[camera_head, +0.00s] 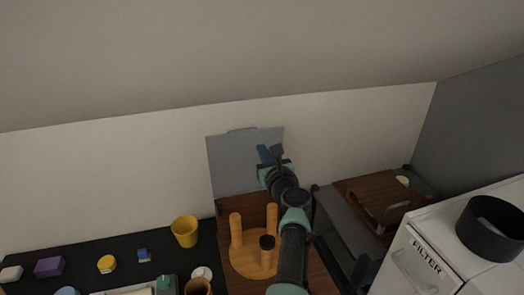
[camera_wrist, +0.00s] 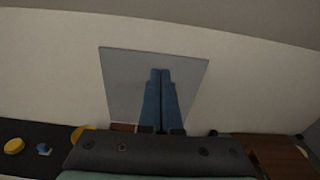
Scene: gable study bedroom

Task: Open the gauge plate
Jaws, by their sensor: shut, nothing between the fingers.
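A flat grey plate (camera_head: 228,165), which I take to be the gauge plate, stands upright against the pale wall behind a wooden surface. A small raised piece shows at its top edge. The plate also fills the middle of the wrist view (camera_wrist: 125,80). My gripper (camera_head: 263,151) is in front of the plate's right half. In the wrist view the blue fingers of my gripper (camera_wrist: 161,73) are pressed together with nothing between them, pointing at the plate. I cannot tell whether the fingertips touch it. My arm hides part of the plate's lower right.
A round wooden stand with pegs (camera_head: 237,231) is below the plate. A yellow cup (camera_head: 185,231) and small items stand on the black surface (camera_head: 205,258) at left.

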